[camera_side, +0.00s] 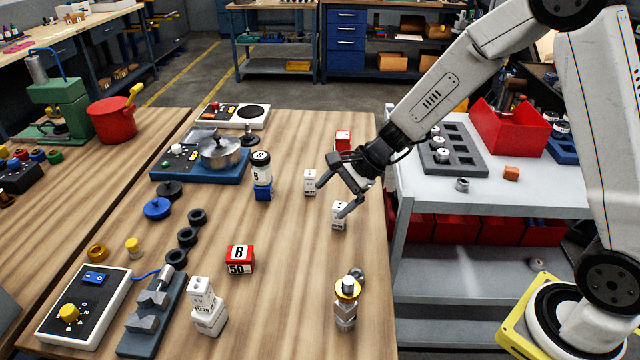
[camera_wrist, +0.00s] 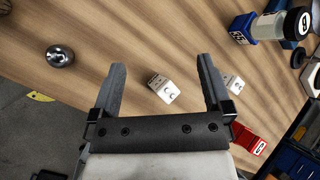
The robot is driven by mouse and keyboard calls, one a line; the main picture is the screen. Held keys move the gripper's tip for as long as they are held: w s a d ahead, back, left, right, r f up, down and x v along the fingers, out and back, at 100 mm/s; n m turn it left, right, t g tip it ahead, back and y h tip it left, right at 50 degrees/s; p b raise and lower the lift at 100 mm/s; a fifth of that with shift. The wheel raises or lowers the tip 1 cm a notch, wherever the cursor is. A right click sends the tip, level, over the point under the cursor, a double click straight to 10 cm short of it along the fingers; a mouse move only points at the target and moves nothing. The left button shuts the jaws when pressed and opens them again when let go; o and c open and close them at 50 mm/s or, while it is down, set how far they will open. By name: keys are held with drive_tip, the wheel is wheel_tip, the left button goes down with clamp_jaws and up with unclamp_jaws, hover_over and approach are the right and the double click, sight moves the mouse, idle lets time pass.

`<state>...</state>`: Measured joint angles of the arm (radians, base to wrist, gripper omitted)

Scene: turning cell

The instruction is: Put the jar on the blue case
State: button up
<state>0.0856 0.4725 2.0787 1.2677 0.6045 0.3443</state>
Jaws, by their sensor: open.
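The jar (camera_side: 261,168) is white with a black lid and a "B" label. It stands upright on the small blue case (camera_side: 263,193), near the middle of the wooden table. In the wrist view the jar (camera_wrist: 270,27) and the blue case (camera_wrist: 243,29) show at the upper right, the jar's base against the case. My gripper (camera_side: 329,196) is open and holds nothing, to the right of the jar and apart from it. In the wrist view my gripper (camera_wrist: 161,66) has its fingers spread, with a white box (camera_wrist: 164,88) showing between them.
White boxes (camera_side: 310,182) and a red box (camera_side: 343,140) stand near my gripper. A pot (camera_side: 220,152) on a blue-based unit is left of the jar. A red "B 50" box (camera_side: 240,260) lies nearer the camera. Bare table lies between these.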

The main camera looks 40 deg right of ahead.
drive_tip(key=s+d+n+g+h, duration=0.1)
drive_tip(key=s+d+n+h, duration=0.2)
drive_tip(key=s+n, duration=0.5)
drive_tip(key=s+d+r+n+h, duration=0.1)
drive_tip(key=s+d+n+h, duration=0.1)
drive_tip(key=s+n, duration=0.6)
drive_tip(key=shift+s+d+n+g+h, duration=0.3)
drive_tip(key=shift+d+n+g+h, duration=0.1)
drive_tip(key=shift+n+h, duration=0.3)
